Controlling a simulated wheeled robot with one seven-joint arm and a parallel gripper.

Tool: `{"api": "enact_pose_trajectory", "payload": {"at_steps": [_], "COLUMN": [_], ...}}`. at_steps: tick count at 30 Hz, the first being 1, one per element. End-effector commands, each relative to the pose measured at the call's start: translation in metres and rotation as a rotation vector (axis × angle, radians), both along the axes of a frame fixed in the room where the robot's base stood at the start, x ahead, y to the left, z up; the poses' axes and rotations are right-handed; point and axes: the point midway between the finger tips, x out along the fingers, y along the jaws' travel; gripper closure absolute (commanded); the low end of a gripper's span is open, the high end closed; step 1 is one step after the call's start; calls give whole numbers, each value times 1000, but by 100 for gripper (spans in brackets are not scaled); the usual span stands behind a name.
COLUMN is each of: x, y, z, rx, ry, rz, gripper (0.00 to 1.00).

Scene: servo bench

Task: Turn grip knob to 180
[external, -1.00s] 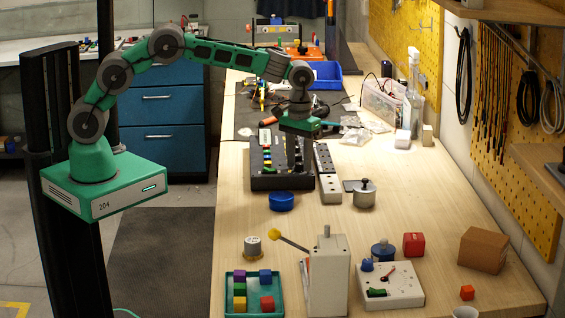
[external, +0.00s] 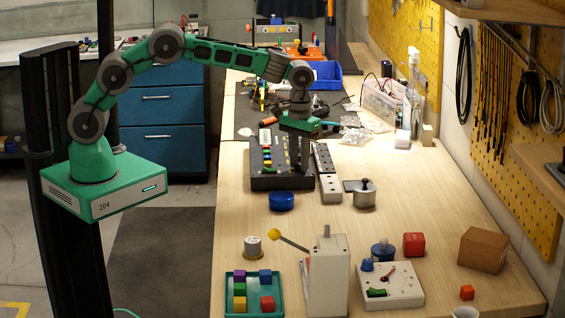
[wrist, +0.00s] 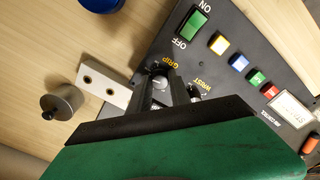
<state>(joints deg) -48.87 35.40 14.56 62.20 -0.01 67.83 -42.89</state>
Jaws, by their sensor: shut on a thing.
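The black control box (external: 265,183) stands on the bench below my gripper (external: 299,168). In the wrist view, the box face (wrist: 228,88) carries a yellow GRIP label and a WRIST label. My gripper (wrist: 164,88) points down at the GRIP spot, its two dark fingers shut on the grip knob (wrist: 160,82). Only a small grey round part of the knob shows between the fingers. Its pointer and scale are hidden, so its angle cannot be read. The wrist knob (wrist: 195,97) is partly covered beside the right finger.
A pale block with holes (wrist: 104,82), a grey lidded pot (external: 365,195) and a blue round lid (external: 281,201) stand close by. The bench front holds several other items.

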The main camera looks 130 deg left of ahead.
Motion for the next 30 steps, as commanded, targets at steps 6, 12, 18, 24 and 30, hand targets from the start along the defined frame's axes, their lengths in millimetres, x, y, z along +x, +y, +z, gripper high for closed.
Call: {"api": "enact_pose_trajectory", "payload": {"at_steps": [6, 12, 18, 24, 30], "x": [0, 0, 0, 0, 0], "y": [0, 0, 0, 0, 1], "z": [0, 0, 1, 1, 1], "rx": [1, 1, 1, 1, 1], "ry": [-1, -1, 0, 0, 0], "rz": [-106, -269, -459, -643, -800], "gripper": [100, 100, 100, 100, 100]}}
